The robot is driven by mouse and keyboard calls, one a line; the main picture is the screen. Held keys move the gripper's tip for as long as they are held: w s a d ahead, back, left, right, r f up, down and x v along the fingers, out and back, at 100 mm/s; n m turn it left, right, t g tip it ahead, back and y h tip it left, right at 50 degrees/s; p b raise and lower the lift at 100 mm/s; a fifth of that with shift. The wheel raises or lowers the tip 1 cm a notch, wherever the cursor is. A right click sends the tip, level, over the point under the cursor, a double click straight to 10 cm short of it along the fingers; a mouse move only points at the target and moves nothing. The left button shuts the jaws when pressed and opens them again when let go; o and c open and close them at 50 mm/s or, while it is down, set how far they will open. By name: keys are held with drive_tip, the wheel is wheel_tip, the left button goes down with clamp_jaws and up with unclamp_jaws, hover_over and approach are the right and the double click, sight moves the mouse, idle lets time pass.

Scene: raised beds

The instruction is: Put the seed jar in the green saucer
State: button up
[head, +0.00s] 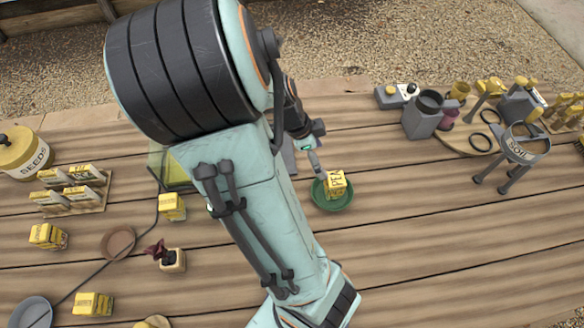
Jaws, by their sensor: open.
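The green saucer (322,203) lies on the planks right of my arm. A small yellow block-like item lettered "PEA" (336,184) sits in it, slightly tilted in the picture; I cannot tell whether this is the seed jar. A large round yellow container lettered "SEEDS" (24,152), with a lid and dark knob, stands at the far left. My gripper (318,171) is open, close by the upper left of the yellow item in the saucer. My arm hides part of the gripper, and whether a finger touches the item is unclear.
Yellow packets in a wooden rack (73,207), a loose yellow block (171,207) and a brown saucer (118,243) lie left of my arm. A grey pot (422,117) and a ring stand lettered "SOIL" (522,150) stand right. Planks at lower right are clear.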

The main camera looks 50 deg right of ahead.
drive_tip(key=w+a+r+n+t+y, duration=0.2)
drive_tip(key=a+r+n, duration=0.1)
drive_tip(key=a+n, duration=0.55)
drive_tip(key=w+a+r+n+t+y, duration=0.1)
drive_tip(key=w+a+r+n+y, duration=0.1)
drive_tip(key=a+n, duration=0.65)
drive_tip(key=s+a+r+n, duration=0.4)
drive_tip(key=a+n, duration=0.3)
drive_tip(key=n, duration=0.4)
drive_tip(key=shift+s+a+n, duration=0.4)
drive_tip(key=shift+s, duration=0.3)
